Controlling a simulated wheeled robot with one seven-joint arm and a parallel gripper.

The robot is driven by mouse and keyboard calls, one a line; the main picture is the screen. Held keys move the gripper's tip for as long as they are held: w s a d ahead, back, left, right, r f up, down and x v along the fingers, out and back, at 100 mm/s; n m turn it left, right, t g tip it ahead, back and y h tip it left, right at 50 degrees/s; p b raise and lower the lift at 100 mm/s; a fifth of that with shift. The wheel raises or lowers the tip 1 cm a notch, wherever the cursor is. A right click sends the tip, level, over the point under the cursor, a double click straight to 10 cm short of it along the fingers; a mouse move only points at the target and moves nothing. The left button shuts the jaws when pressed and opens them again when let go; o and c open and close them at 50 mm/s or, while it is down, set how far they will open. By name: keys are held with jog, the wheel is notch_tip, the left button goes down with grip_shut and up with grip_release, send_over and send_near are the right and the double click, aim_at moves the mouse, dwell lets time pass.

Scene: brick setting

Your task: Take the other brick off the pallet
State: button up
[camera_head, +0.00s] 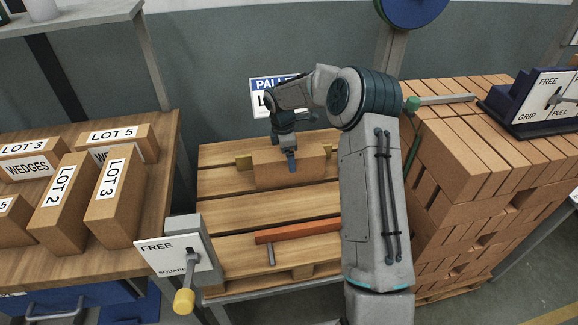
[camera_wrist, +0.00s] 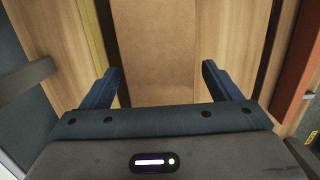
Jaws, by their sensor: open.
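A brown brick (camera_head: 275,170) lies at the back of the wooden pallet (camera_head: 240,212), below the pallet sign. In the wrist view the brick (camera_wrist: 155,50) runs between my fingers and away from them. My gripper (camera_head: 291,160) is over the brick, with one blue finger showing against its front face. In the wrist view my gripper (camera_wrist: 160,82) is open, with a blue finger towards each side of the brick and no clear contact. The far finger is hidden in the head view.
A red-orange bar (camera_head: 298,232) lies across the pallet's front right. A tall brick stack (camera_head: 470,150) stands right, a table with labelled blocks (camera_head: 115,205) left. A lever box marked FREE (camera_head: 175,255) is at the front left.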

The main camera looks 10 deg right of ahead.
jog(key=c, duration=1.8)
grip_shut()
jog(key=shift+r, duration=0.15)
